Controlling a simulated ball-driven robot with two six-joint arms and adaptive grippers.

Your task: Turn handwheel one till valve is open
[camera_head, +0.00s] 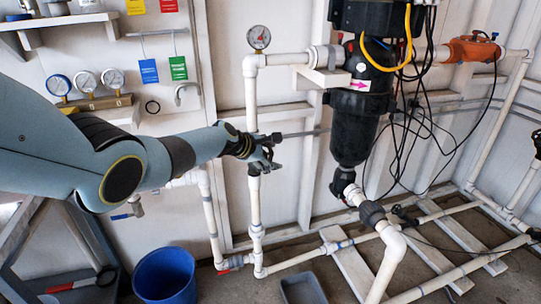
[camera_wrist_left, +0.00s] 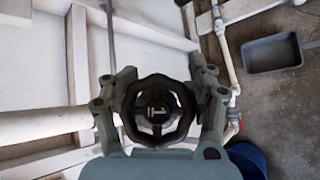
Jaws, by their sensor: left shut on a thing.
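Handwheel one (camera_wrist_left: 158,113) is a dark, lobed wheel with a "1" mark on its hub, seen face-on in the left wrist view. My left gripper (camera_head: 267,152) is at the white vertical pipe (camera_head: 251,206) in the head view. In the left wrist view its two fingers stand on either side of the wheel, shut on its rim. In the head view the gripper largely hides the wheel. The valve behind the wheel is hidden, so I cannot tell how far it is open. My right gripper is not in view.
A black filter housing (camera_head: 353,125) with loose cables hangs right of my left gripper. A pressure gauge (camera_head: 259,37) sits above it. A blue bucket (camera_head: 165,276) and a grey tray (camera_head: 303,288) stand on the floor. White pipes on wooden supports run across the lower right.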

